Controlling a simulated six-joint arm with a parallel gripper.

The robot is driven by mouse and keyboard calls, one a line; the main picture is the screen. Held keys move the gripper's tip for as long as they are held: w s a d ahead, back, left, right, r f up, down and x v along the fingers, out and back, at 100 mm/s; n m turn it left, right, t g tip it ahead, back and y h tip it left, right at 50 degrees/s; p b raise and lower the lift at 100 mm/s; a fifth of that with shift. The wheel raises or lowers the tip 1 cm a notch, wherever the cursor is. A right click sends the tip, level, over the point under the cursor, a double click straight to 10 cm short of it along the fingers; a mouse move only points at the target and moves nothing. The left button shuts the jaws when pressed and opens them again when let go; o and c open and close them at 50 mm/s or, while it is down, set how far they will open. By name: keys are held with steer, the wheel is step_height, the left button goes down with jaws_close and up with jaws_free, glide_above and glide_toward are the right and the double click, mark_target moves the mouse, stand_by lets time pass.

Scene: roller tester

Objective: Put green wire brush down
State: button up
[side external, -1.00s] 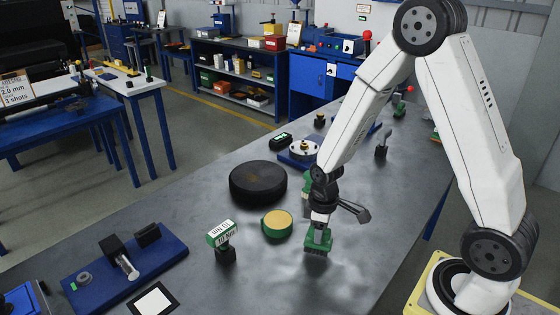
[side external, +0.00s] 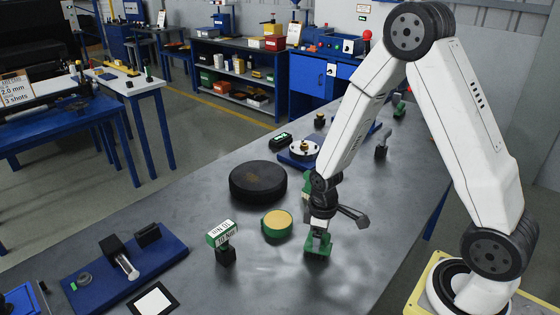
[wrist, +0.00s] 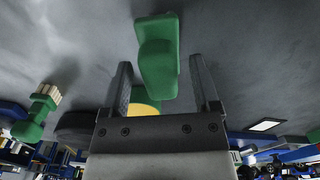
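The green wire brush (side external: 318,244) is at the near right part of the grey bench, directly below my gripper (side external: 320,228). It appears to rest on the bench top; its bristles hardly show. In the wrist view the green brush (wrist: 158,58) lies between my gripper's two dark fingers (wrist: 160,62), with a visible gap on each side. My gripper is open around it.
A green-rimmed yellow disc (side external: 277,222) and a black disc (side external: 258,182) lie to the left. A green-and-white block on a black stand (side external: 223,236) and a blue fixture (side external: 127,265) stand farther left. Another green brush (wrist: 38,118) shows in the wrist view.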

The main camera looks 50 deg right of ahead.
steer(key=shift+r, duration=0.2)
step_height(320, 180, up, 12)
stand_by(0.9)
stand_by(0.5)
steer(key=s+a+f+m+t, duration=0.1)
steer(key=s+a+m+t, duration=0.1)
steer(key=s+a+m, duration=0.2)
steer(key=shift+s+m+t, duration=0.3)
steer(key=shift+a, duration=0.1)
stand_by(0.7)
steer(key=shift+o, duration=1.4)
steer(key=shift+w, duration=0.1)
